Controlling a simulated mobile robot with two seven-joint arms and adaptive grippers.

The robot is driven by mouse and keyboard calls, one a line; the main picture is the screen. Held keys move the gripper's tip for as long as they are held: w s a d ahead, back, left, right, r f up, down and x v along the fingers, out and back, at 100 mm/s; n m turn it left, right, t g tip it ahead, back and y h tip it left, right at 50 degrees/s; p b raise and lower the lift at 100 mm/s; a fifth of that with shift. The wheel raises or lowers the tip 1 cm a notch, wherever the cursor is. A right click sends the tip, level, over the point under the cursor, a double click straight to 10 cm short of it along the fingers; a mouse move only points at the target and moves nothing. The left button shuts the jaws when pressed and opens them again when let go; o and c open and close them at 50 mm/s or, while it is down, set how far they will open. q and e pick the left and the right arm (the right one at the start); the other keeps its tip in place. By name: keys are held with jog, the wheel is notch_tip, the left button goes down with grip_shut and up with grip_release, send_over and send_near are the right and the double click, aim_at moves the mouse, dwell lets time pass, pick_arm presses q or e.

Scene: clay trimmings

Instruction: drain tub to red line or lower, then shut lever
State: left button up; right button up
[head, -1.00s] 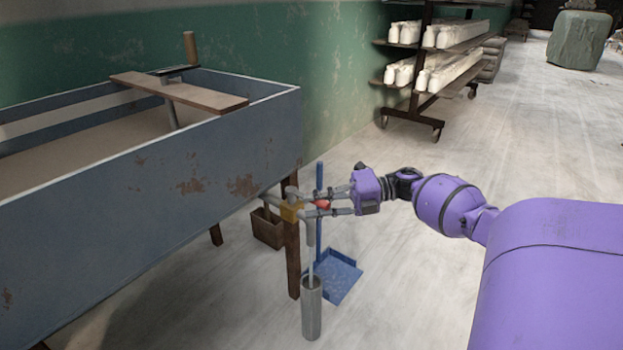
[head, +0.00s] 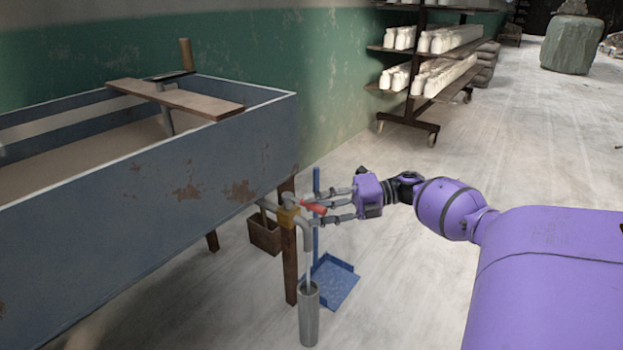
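The tub (head: 140,185) is a long blue-grey trough on wooden legs, with a flat brown surface inside (head: 70,165). A pale band runs along its far inner wall; I see no red line. A brass valve (head: 289,216) with a red lever (head: 313,208) sits under its right end. The lever points out to the right. A pale stream (head: 308,272) runs from the spout (head: 307,238) down to a grey cylinder (head: 308,318). My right gripper (head: 318,208) is at the lever, its fingers spread above and below it; contact is unclear. My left gripper is out of view.
A board (head: 185,98) with a handled tool lies across the tub. A blue dustpan (head: 335,283) and a brown box (head: 264,232) are on the floor by the leg. Shelves of white bottles (head: 430,75) stand behind.

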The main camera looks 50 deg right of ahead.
jog(key=v, duration=1)
jog(key=shift+s+d, duration=0.15)
jog(key=shift+d, duration=0.05)
